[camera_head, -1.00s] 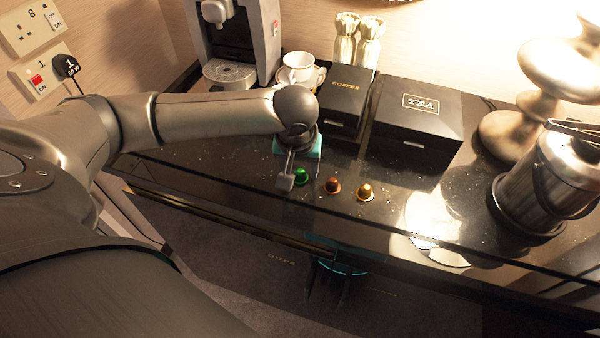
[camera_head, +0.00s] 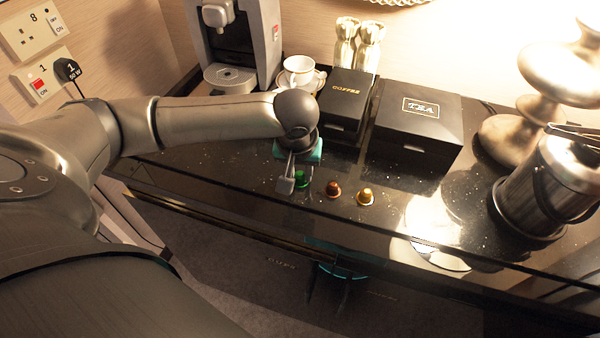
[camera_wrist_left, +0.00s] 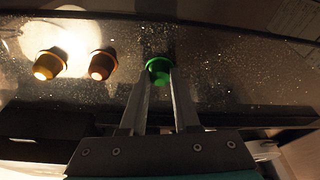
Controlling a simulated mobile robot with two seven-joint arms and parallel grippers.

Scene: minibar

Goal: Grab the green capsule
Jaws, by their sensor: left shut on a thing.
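The green capsule (camera_head: 302,180) is on the dark glossy counter, at the left end of a row of three capsules. My left gripper (camera_head: 292,184) reaches down over it and partly hides it in the head view. In the left wrist view the green capsule (camera_wrist_left: 159,69) sits between the fingertips of my left gripper (camera_wrist_left: 159,76), which is shut on it. I cannot tell whether it is lifted off the counter.
A brown capsule (camera_head: 333,189) and a gold capsule (camera_head: 365,197) stand close to the right. Behind are the coffee box (camera_head: 345,100), tea box (camera_head: 418,118), white cup (camera_head: 299,70) and coffee machine (camera_head: 232,45). A metal bucket (camera_head: 545,185) stands right. The counter's front edge is near.

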